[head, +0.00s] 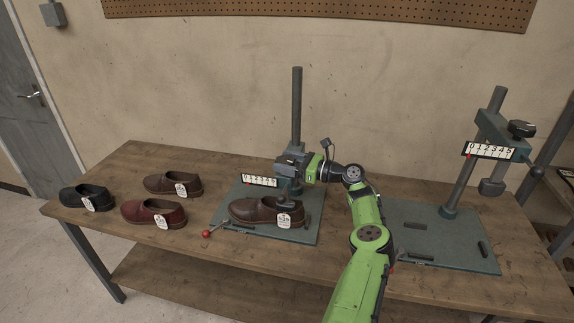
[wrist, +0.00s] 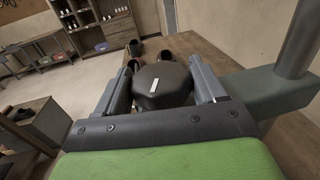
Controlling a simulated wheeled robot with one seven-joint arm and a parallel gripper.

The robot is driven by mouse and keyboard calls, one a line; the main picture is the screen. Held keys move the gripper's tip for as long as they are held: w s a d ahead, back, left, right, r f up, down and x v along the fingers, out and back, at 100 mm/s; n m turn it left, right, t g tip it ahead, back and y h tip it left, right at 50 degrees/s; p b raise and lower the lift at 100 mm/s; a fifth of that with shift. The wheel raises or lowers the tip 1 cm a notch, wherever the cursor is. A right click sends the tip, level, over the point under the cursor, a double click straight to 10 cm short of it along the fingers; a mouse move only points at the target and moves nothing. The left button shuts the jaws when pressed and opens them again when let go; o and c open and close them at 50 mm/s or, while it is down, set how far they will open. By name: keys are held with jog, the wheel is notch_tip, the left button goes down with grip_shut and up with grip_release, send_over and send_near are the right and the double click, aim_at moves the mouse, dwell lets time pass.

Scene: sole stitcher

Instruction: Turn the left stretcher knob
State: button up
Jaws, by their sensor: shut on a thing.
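The left stretcher (head: 297,105) stands on a green base plate on the workbench, with a scale (head: 259,181) on its front. A brown shoe (head: 253,210) with a white tag sits under its head. My gripper is shut on this knob. In the head view the gripper hides most of the knob.
The right stretcher (head: 504,127) stands on its own plate with its knob (head: 522,128) in view and no shoe under it. A black shoe (head: 86,197), a red-brown shoe (head: 153,213) and another brown shoe (head: 172,184) lie on the left of the bench (head: 120,165).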

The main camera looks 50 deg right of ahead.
jog(key=shift+r, duration=0.1)
jog(key=o, duration=1)
jog(key=shift+c, duration=0.2)
jog(key=v, duration=1.5)
jog(key=shift+s+p, duration=0.35)
